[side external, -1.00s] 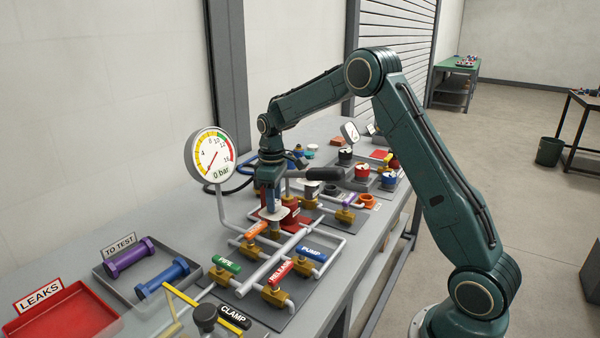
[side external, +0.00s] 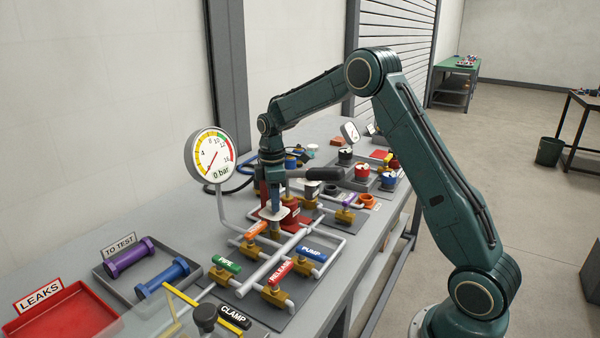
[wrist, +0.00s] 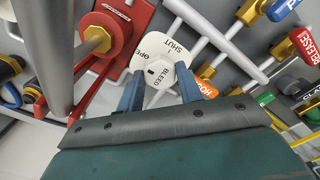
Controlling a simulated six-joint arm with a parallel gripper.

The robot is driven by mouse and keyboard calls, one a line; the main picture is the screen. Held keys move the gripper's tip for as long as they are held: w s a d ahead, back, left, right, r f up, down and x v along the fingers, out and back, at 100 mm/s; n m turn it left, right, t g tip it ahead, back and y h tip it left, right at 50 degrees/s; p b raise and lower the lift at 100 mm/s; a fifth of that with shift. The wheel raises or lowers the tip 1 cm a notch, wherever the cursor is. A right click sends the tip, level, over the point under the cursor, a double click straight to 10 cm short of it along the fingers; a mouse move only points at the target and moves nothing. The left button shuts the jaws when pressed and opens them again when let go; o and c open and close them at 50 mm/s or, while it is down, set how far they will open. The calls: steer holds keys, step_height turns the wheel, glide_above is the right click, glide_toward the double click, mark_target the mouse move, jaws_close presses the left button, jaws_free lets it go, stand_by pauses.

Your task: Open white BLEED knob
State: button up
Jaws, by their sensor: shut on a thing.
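I cannot tell how far the knob is turned.
A round gauge (side external: 211,157) on a pipe reads 0 bar. Valves with orange (side external: 254,231), green PIPE (side external: 226,264), red RELEASE (side external: 280,272) and blue PUMP (side external: 312,254) handles stand close by. Red fittings (wrist: 115,35) crowd the knob. A TO TEST tray (side external: 110,284) lies left.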

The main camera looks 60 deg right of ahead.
steer(key=o, duration=1)
step_height(320, 180, up, 14)
stand_by(0.4)
